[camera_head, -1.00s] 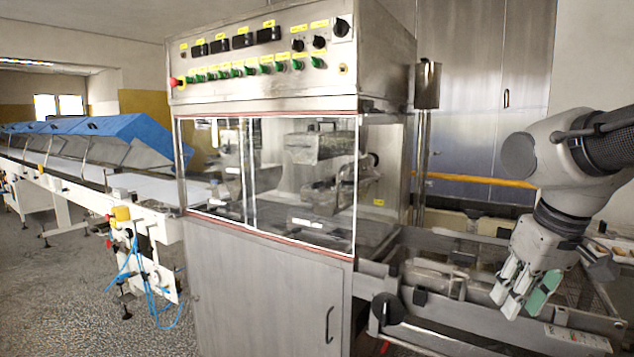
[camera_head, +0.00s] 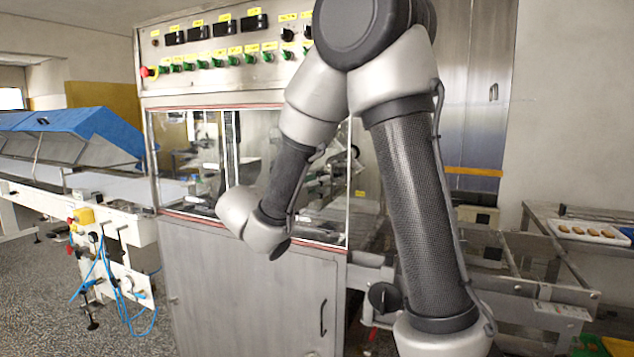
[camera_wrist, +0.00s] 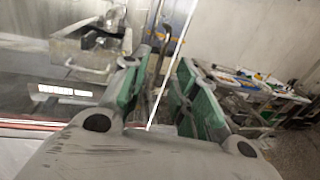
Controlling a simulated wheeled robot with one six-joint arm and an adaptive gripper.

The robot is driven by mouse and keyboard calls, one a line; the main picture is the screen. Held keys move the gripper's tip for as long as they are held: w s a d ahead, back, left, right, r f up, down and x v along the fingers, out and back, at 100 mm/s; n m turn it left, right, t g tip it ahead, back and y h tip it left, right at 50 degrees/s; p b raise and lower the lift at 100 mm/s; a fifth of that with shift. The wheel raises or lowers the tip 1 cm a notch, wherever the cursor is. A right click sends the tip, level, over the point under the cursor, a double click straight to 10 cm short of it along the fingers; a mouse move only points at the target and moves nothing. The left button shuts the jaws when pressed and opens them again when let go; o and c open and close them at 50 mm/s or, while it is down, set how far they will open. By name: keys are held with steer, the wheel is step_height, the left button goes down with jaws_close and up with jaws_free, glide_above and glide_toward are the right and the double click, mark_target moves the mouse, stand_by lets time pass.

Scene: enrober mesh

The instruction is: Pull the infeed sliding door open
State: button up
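The clear sliding door panes (camera_head: 186,160) fill the front window of the steel machine, inside a thin red-edged frame. An upright white pane edge stands left of centre in that window. In the wrist view, my gripper (camera_wrist: 160,95) has its two green-padded fingers spread apart and holds nothing. A bright pane edge (camera_wrist: 179,50) runs slanting through the gap seen between the fingers; I cannot tell whether they touch it. In the head view my wrist covers part of the window, and the fingers are hidden. I cannot tell which pane is the infeed one.
The control panel (camera_head: 222,50) with a red button is above the window. A steel cabinet door (camera_head: 245,290) is below. A conveyor with blue covers (camera_head: 75,130) extends left. An open-topped steel frame (camera_head: 540,285) and a tray of brown pieces (camera_head: 590,232) are at right.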

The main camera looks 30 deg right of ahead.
mark_target(331, 196)
steer(key=x, duration=0.7)
steer(key=shift+d, duration=0.2)
jaws_close()
